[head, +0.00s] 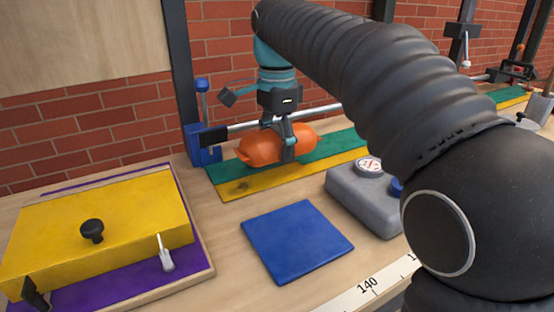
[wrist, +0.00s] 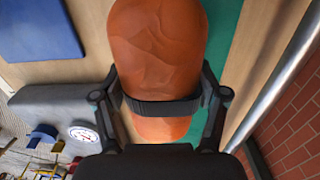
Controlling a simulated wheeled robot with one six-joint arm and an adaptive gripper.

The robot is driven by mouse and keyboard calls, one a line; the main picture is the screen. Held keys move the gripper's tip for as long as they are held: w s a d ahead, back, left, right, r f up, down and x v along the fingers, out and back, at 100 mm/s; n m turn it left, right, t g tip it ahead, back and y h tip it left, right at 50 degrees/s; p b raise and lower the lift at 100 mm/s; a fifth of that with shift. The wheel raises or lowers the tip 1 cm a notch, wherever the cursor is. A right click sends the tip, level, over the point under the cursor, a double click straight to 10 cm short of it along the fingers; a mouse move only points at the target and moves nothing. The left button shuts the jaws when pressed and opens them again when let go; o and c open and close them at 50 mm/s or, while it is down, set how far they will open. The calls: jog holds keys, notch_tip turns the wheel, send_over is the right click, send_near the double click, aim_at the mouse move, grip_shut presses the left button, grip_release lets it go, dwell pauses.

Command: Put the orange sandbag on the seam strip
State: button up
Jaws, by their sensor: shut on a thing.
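The orange sandbag (head: 262,147) is held in my gripper (head: 287,143), which is shut around its middle. In the wrist view the sandbag (wrist: 158,50) fills the space between the fingers of my gripper (wrist: 160,105). The seam strip (head: 300,160), green along the back and yellow along the front, runs along the bench by the wall. The sandbag is over the left part of the strip in the head view. I cannot tell whether it touches the strip. In the wrist view part of the strip's green side (wrist: 222,30) shows beside the sandbag.
A metal rail (head: 320,114) runs behind the strip from a blue clamp post (head: 202,130). A blue square pad (head: 296,240) lies in front. A grey box with a gauge (head: 365,195) stands right of it. A yellow block (head: 110,225) sits on a purple-lined tray (head: 200,268) at left.

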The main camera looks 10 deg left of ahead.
aim_at(277, 130)
jog(key=shift+f+b, duration=1.1)
jog(key=shift+f, duration=0.5)
jog(key=shift+f, duration=0.15)
jog(key=o, duration=1.8)
notch_tip(277, 130, up, 10)
jog(key=shift+r+p, duration=0.1)
jog(key=shift+p, duration=1.1)
jog(key=shift+r, duration=1)
